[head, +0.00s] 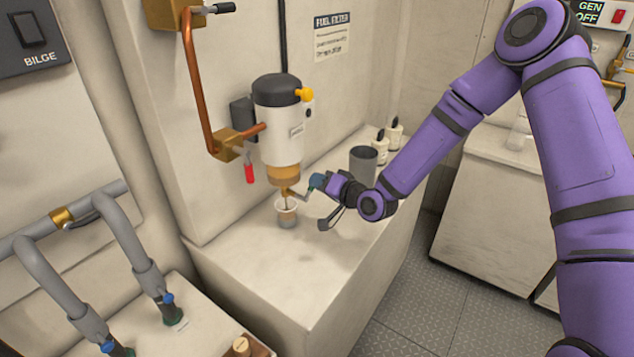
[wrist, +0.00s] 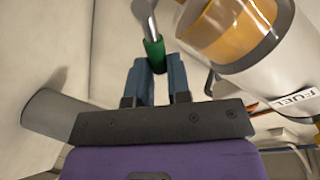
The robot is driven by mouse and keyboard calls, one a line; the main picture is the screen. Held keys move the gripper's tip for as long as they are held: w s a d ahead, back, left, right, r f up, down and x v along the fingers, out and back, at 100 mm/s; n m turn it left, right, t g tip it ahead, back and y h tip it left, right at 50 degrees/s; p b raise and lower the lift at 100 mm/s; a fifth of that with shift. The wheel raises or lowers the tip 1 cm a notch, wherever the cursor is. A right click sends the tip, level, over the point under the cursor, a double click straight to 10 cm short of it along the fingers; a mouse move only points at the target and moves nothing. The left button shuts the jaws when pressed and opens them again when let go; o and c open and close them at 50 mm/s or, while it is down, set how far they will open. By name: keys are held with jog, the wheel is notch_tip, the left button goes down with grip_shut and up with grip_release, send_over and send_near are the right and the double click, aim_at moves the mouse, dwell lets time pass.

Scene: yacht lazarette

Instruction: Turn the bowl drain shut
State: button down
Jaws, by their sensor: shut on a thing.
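The white fuel filter (head: 282,132) with a black top is mounted on the wall, with its amber bowl (head: 284,176) at the bottom. The bowl also shows in the wrist view (wrist: 236,32). The small bowl drain (head: 287,191) sits under the bowl, with a metal lever (wrist: 150,22) ending in a green grip (wrist: 153,54). My gripper (wrist: 156,70) is shut on the green grip, one finger on each side. In the head view my gripper (head: 317,184) is just right of the drain and hides the grip. A small cup (head: 286,213) stands below the drain.
A dark grey cup (head: 363,163) and white bottles (head: 394,135) stand farther back on the bench (head: 240,262). A red-handled valve (head: 249,172) on a copper pipe (head: 195,88) hangs left of the filter. The bench front is clear.

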jog(key=shift+w+d+f+m+g+y, duration=0.2)
jog(key=shift+f+m, duration=0.35)
jog(key=shift+m, duration=0.5)
jog(key=shift+w+d+f+m+g+y, duration=0.15)
jog(key=shift+f+m+g, duration=0.35)
jog(key=shift+m, duration=0.6)
jog(key=shift+w+d+f+m+g+y, duration=0.1)
jog(key=shift+w+f+m+y, duration=0.1)
jog(key=shift+f+m, duration=0.65)
jog(key=shift+r+m, duration=0.1)
jog(key=shift+m, duration=0.2)
jog(key=c, duration=1.1)
grip_release()
jog(key=v, duration=1)
jog(key=shift+s+d+r, duration=0.2)
jog(key=shift+d, duration=0.15)
